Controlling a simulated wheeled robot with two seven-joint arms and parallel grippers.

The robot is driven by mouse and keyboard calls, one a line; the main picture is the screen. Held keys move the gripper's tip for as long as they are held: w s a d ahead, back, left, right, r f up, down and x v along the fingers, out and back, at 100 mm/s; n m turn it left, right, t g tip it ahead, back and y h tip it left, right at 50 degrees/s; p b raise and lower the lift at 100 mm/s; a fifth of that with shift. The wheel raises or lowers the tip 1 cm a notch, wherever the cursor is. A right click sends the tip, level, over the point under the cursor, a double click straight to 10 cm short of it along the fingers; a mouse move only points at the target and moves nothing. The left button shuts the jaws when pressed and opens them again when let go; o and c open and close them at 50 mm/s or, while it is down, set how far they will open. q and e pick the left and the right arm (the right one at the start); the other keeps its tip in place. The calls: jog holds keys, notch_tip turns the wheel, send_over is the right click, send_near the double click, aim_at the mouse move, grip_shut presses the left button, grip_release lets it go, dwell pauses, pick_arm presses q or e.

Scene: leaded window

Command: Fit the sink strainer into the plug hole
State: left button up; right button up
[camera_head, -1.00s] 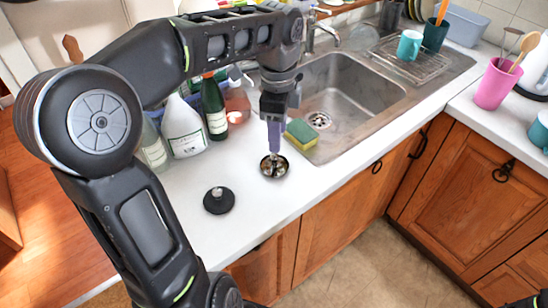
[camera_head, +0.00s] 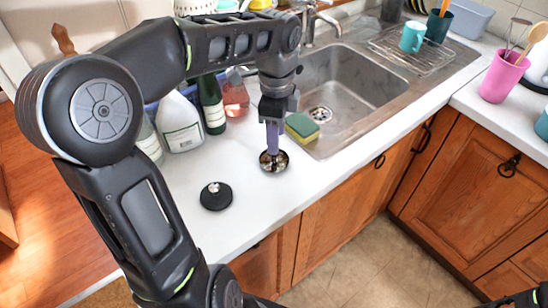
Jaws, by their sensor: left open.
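The sink strainer (camera_head: 274,162), a small shiny metal cup, sits on the white counter left of the sink. My left gripper (camera_head: 273,150) points straight down with its fingertips at the strainer's middle. It is open, and its fingers hide part of the strainer. The plug hole (camera_head: 320,115) is a round metal drain in the floor of the steel sink (camera_head: 350,85). A black round plug (camera_head: 216,196) with a metal knob lies on the counter, left of and nearer than the strainer. A dark piece of my right arm shows at the lower right, but its gripper cannot be seen.
A yellow and green sponge (camera_head: 302,127) lies by the sink's near left edge. Several bottles, among them a white one (camera_head: 180,122) and a green one (camera_head: 212,104), stand behind the strainer. The tap (camera_head: 322,20) rises behind the sink. The counter in front is clear.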

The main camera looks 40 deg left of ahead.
pick_arm(q)
jog(key=shift+f, duration=0.1)
notch_tip(320, 180, down, 5)
jog(key=shift+a+p, duration=0.15)
jog(key=shift+p, duration=0.25)
jog(key=shift+c, duration=0.6)
grip_shut()
dwell(0.3)
